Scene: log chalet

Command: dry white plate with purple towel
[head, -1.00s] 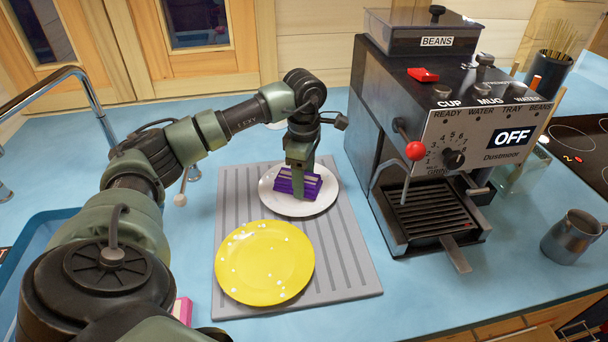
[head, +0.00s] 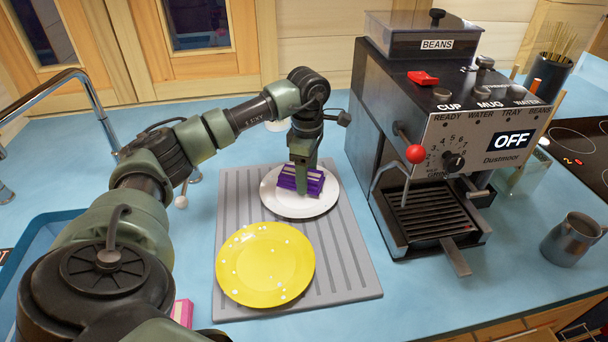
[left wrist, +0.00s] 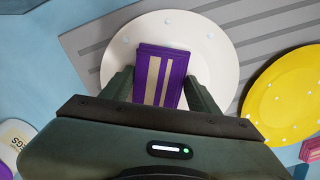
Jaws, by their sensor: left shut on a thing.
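The white plate (head: 325,203) lies flat on the grey ridged mat (head: 237,205). In the left wrist view the plate (left wrist: 219,62) shows a few pale blue drops near its rim. The purple towel (head: 314,183), folded and with beige stripes, is over the middle of the plate. My left gripper (head: 301,188) points down and is shut on the towel. The towel (left wrist: 160,68) also shows between the fingers in the left wrist view. It seems to touch the plate, but its underside is hidden. My right gripper is not in view.
A yellow plate (head: 265,265) with white drops lies in front of the white one on the mat. A dark coffee machine (head: 440,135) stands close on the right, a metal jug (head: 571,238) beyond it. A tap (head: 80,88) and blue basin (head: 38,240) are at left.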

